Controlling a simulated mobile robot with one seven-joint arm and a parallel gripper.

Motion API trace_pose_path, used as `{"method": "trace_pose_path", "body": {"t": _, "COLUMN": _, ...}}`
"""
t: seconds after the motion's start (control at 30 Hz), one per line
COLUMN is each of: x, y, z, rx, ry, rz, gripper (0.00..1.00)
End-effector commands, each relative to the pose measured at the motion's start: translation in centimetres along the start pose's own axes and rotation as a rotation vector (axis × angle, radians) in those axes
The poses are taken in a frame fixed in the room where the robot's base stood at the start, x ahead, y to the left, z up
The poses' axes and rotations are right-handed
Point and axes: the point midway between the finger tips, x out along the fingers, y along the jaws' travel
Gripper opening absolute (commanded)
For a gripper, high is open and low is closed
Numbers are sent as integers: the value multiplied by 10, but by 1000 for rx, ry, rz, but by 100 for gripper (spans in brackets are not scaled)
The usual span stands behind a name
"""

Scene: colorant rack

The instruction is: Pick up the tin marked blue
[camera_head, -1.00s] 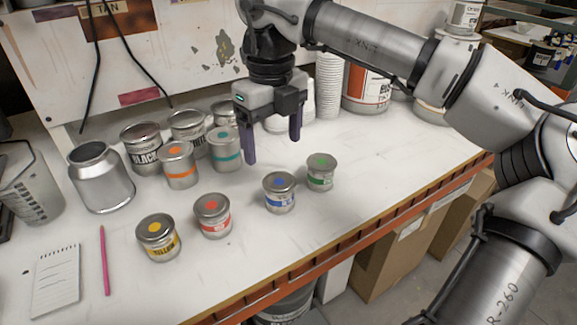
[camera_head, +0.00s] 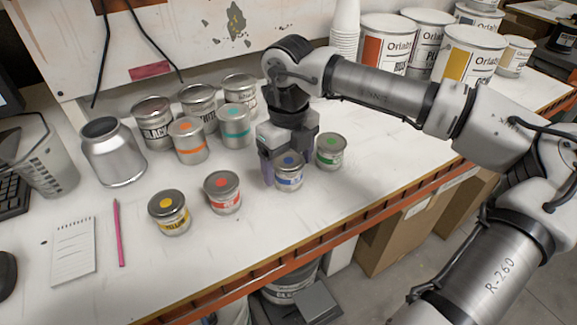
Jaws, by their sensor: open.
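The blue-marked tin (camera_head: 289,172) stands upright on the white bench, with a blue dot on its lid and a blue band on its label. One finger shows at the tin's left side; the other is mostly hidden by the tin. I cannot tell whether the fingers touch it.
The green-marked tin (camera_head: 330,151) stands close on the right. The red tin (camera_head: 222,192) and yellow tin (camera_head: 169,212) stand to the left. Orange (camera_head: 189,139) and teal (camera_head: 236,126) tins stand behind. The bench front edge (camera_head: 330,232) is nearby, with clear surface before it.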

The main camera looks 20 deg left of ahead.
Motion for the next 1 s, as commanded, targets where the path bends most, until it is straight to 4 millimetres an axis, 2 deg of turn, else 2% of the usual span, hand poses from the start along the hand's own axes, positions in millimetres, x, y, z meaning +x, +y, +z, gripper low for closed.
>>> {"method": "trace_pose_path", "body": {"t": 0.2, "x": 21, "y": 0, "z": 0, "rx": 0, "ry": 0, "rz": 1, "gripper": 79}}
{"method": "trace_pose_path", "body": {"t": 0.43, "x": 22, "y": 0, "z": 0, "rx": 0, "ry": 0, "rz": 0, "gripper": 78}}
{"method": "trace_pose_path", "body": {"t": 0.77, "x": 22, "y": 0, "z": 0, "rx": 0, "ry": 0, "rz": -1, "gripper": 35}}
{"method": "trace_pose_path", "body": {"t": 1.0, "x": 20, "y": 0, "z": 0, "rx": 1, "ry": -1, "rz": -1, "gripper": 33}}
